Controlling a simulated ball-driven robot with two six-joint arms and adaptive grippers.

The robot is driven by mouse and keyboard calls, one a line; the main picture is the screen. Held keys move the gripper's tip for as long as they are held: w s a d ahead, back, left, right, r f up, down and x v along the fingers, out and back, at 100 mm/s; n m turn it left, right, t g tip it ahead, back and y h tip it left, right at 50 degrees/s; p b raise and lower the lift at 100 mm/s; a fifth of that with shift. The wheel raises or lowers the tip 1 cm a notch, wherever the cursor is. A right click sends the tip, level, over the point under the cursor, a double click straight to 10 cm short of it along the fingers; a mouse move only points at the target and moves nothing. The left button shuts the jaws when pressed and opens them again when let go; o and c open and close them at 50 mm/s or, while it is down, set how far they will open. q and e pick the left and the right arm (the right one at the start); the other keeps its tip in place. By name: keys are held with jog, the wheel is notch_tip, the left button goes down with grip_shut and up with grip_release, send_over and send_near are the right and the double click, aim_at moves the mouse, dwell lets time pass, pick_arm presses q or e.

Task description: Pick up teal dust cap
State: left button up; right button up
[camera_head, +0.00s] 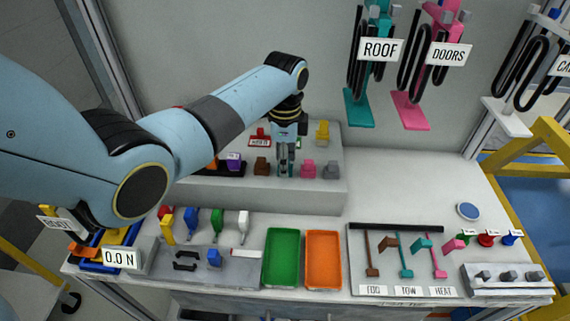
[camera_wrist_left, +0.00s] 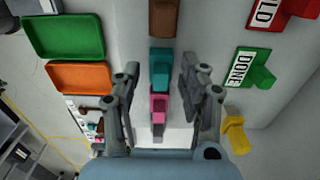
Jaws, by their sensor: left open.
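The teal dust cap (camera_wrist_left: 160,72) lies in the row of small coloured parts on the raised grey step. In the wrist view it shows between the brown part (camera_wrist_left: 163,18) and the pink part (camera_wrist_left: 158,104). My left gripper (camera_head: 285,168) points down over this row, between the brown and pink parts, and mostly hides the teal cap in the head view. In the wrist view the left gripper's fingers (camera_wrist_left: 158,72) are spread apart, one on each side of the teal cap, with nothing held. I cannot tell the exact height of the fingertips. My right gripper is not in view.
Grey (camera_head: 331,171), purple (camera_head: 233,160) and yellow (camera_head: 322,132) parts stand nearby on the step. A green DONE sign (camera_wrist_left: 248,70) sits behind the row. Green (camera_head: 281,258) and orange (camera_head: 323,260) trays lie in front.

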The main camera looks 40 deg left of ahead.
pick_arm(q)
jog(key=shift+w+f, duration=0.1)
jog(key=shift+f, duration=0.1)
jog(key=c, duration=0.8)
jog(key=shift+r, duration=0.1)
